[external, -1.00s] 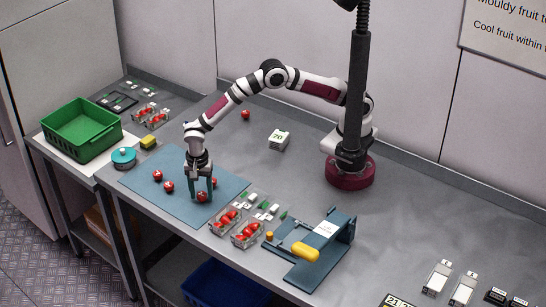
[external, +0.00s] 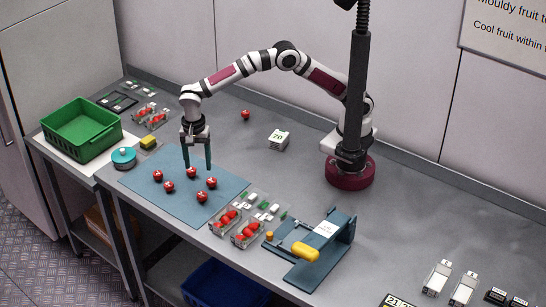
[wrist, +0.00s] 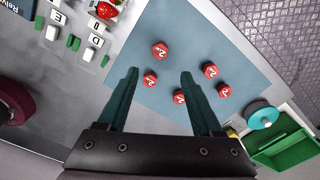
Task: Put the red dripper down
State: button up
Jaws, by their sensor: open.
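Several small red round pieces with white marks on top sit apart on a blue-grey mat (external: 150,185). The frontmost red piece (external: 202,197) stands nearest the mat's front edge; others are a left one (external: 158,175), a right one (external: 211,183) and a back one (external: 192,172). I cannot tell by look which one is the red dripper. My gripper (external: 198,168) points down above the back of the mat, open and empty. In the wrist view my gripper (wrist: 159,73) has its fingers spread, with red pieces (wrist: 160,50) beyond and between them.
Clear punnets of red fruit (external: 247,234) stand right of the mat, beside a blue fixture with a yellow handle (external: 305,252). A green crate (external: 82,130) and a turquoise round item (external: 123,158) are left. A white block marked 70 (external: 279,139) stands behind.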

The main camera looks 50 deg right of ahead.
jog(key=d+r+n, duration=0.1)
jog(key=d+r, duration=0.2)
jog(key=d, duration=0.4)
jog(key=s+d+r+n, duration=0.1)
jog(key=d+r, duration=0.3)
jog(key=d, duration=0.4)
jog(key=d+r+n, duration=0.1)
jog(key=d+r, duration=0.2)
jog(key=d, duration=0.4)
jog(key=s+d+f+n+y, duration=0.1)
jog(key=s+d+f+n, duration=0.1)
jog(key=s+d, duration=1.2)
jog(key=s+n, duration=0.1)
jog(key=s, duration=0.2)
jog(key=shift+y, duration=0.4)
